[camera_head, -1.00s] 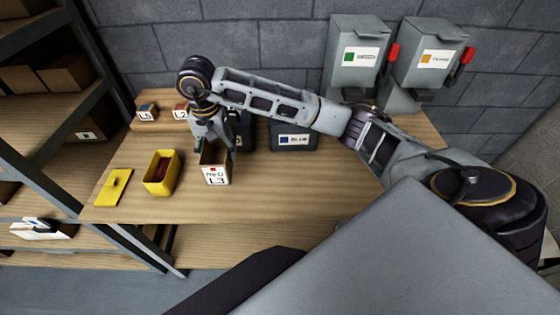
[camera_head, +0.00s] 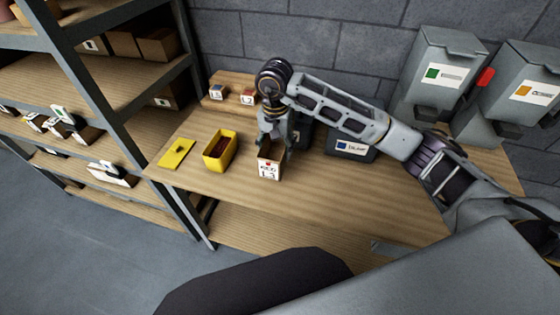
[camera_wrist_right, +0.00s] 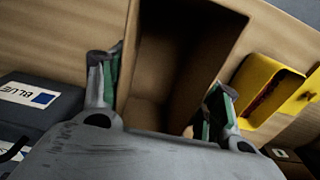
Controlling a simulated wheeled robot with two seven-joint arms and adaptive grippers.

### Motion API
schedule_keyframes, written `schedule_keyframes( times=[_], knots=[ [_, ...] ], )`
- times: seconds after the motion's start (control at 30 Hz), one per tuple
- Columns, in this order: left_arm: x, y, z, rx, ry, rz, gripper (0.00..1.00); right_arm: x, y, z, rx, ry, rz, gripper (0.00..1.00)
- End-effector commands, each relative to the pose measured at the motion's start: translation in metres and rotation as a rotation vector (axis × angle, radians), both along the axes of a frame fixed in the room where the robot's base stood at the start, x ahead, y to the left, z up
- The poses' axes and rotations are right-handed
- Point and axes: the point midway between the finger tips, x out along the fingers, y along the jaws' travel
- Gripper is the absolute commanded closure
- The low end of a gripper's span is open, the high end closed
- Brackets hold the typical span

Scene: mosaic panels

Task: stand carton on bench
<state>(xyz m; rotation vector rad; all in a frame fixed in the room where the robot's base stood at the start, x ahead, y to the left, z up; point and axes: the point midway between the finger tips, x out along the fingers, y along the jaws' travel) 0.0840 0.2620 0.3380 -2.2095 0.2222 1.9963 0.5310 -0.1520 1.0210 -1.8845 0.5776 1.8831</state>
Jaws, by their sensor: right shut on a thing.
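The carton (camera_head: 268,170) is a small open-topped brown box with a white label with red and black print on its front. It is upright at the bench (camera_head: 330,200), near the front edge. I cannot tell whether its base touches the wood. My right gripper (camera_head: 275,143) is shut on the carton from above. In the right wrist view its fingers (camera_wrist_right: 160,95) are on either side of the carton's walls, and the carton's inside (camera_wrist_right: 175,70) looks empty. My left gripper is not in view.
A yellow box (camera_head: 220,152) with dark red contents and a yellow lid (camera_head: 176,153) lie left of the carton. A dark box labelled BLUE (camera_head: 350,143) is to the right. Small boxes (camera_head: 217,92) stand behind, grey bins (camera_head: 440,75) at the right, a shelf rack (camera_head: 100,110) at the left.

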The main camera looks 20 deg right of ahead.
Motion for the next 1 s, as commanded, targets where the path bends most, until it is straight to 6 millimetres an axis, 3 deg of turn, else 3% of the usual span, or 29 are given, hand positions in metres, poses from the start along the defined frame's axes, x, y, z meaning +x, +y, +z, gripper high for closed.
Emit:
schedule_keyframes(
  times=[0.3,0.77,1.0],
  knots=[
    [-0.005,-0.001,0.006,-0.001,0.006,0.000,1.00,0.000,0.000,-0.033,0.001,0.002,0.000,0.84],
    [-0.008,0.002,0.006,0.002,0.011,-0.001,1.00,0.000,0.000,-0.038,0.001,0.001,0.000,0.84],
    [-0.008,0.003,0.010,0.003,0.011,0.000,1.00,-0.001,0.000,-0.058,0.001,0.003,0.000,0.84]
  ],
)
